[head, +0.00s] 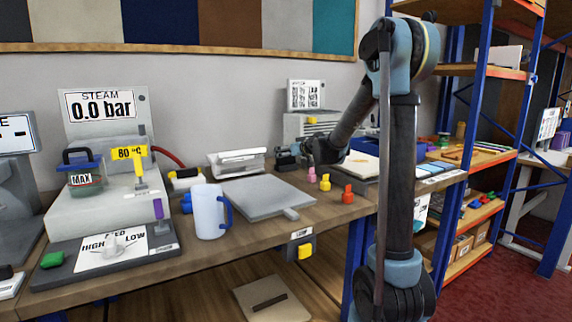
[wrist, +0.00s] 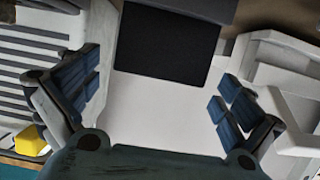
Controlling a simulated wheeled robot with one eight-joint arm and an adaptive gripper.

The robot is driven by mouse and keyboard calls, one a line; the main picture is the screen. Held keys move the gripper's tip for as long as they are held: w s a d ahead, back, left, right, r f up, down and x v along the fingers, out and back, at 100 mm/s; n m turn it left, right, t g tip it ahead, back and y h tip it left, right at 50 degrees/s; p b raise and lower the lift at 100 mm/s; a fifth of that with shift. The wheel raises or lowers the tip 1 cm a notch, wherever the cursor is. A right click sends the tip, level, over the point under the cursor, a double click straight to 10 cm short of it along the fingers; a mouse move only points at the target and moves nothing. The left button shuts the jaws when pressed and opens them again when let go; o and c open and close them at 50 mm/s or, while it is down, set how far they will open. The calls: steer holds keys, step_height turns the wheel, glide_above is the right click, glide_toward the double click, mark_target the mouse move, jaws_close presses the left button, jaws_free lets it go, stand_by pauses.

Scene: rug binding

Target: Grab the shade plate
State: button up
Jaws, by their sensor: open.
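A flat pale plate (wrist: 165,104) with a large dark rectangle (wrist: 168,45) lies between my fingers in the wrist view. It looks like the shade plate, though no label confirms it. My gripper (wrist: 160,103) is open, with a blue-padded finger on either side and a visible gap to each. In the head view my gripper (head: 287,158) is low at the back of the bench, between the white tray-like device and the grey machine. I cannot make out the plate there, where the gripper and bench objects crowd the spot.
The white device (head: 237,161) stands just left of my gripper; the grey machine (head: 294,126) stands behind it. A grey board with a handle (head: 262,197), a pale blue jug (head: 208,212) and several small coloured pieces (head: 325,182) sit in front. A steam unit (head: 105,105) stands left.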

steer(key=shift+x, duration=1.15)
steer(key=c, duration=1)
steer(key=shift+r, duration=0.1)
